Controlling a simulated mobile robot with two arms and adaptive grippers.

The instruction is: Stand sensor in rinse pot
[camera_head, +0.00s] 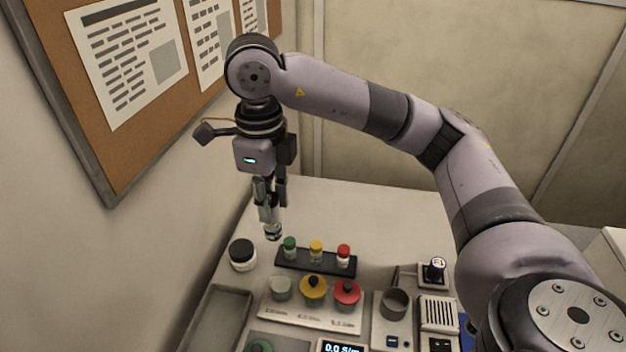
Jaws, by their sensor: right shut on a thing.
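My right gripper (269,205) hangs pointing down over the left part of the bench, its arm coming in from the right. It is shut on a slim, upright, silvery cylinder with a dark band, which looks like the sensor (272,232). The sensor's lower end shows behind and left of the vial rack, and it appears clear of the bench. Which vessel is the rinse pot is not clearly marked. A dark grey open cup (396,303) stands at right of centre, and a pale pot (280,288) stands left of the yellow-lidded pot. My left gripper is out of view.
A black rack (316,262) holds green-, yellow- and red-capped vials. The bench behind the rack is clear.

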